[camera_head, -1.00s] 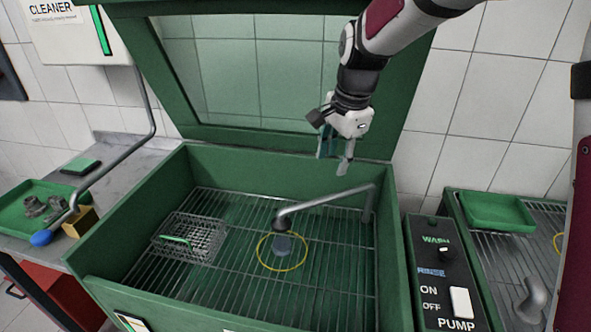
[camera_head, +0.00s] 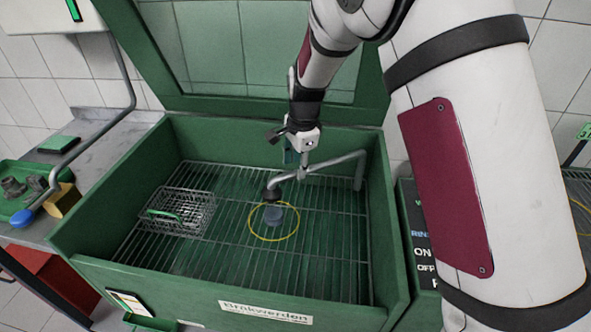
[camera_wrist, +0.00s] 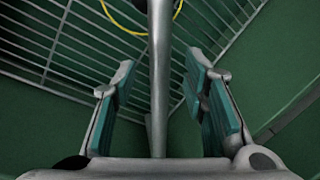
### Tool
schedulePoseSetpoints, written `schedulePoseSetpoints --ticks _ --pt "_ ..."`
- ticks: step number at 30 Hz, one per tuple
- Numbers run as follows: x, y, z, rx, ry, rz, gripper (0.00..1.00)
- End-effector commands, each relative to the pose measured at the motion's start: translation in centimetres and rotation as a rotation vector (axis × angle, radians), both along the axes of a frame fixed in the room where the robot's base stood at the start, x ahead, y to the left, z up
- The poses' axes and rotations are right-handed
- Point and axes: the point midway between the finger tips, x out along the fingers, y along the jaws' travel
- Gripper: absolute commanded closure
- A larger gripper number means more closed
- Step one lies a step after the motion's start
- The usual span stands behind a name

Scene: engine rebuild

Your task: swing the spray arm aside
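The spray arm (camera_head: 335,163) is a grey bent pipe. It rises at the right inside the green wash tank (camera_head: 75,237) and reaches left to a dark nozzle (camera_head: 271,193). My gripper (camera_head: 301,168) is down at the pipe's horizontal stretch, pointing downward. In the wrist view, the pipe (camera_wrist: 159,60) runs between the fingers of my gripper (camera_wrist: 160,82). The fingers are open, with a gap on each side of the pipe.
A wire basket (camera_head: 180,212) with a green handle sits on the rack at the tank's left. The raised green lid (camera_head: 150,75) stands behind. A pump control panel (camera_head: 418,245) is right of the tank, partly hidden by my arm. The rack's front is clear.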

Motion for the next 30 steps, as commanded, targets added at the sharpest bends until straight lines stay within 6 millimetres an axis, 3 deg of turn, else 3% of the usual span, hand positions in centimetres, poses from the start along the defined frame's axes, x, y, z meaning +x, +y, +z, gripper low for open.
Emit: schedulePoseSetpoints --ticks 6,17,22,23,30 --pt "0.4 0.2 -2.2 0.000 0.000 0.000 0.60" --pt "0.5 0.2 -2.7 0.000 -0.001 0.001 0.60" --pt "0.5 0.2 -2.6 0.000 -0.001 0.001 0.97" --pt "0.5 0.2 -2.6 0.000 -0.001 0.001 1.00" --pt "0.4 0.2 -2.6 0.001 -0.001 0.003 1.00"
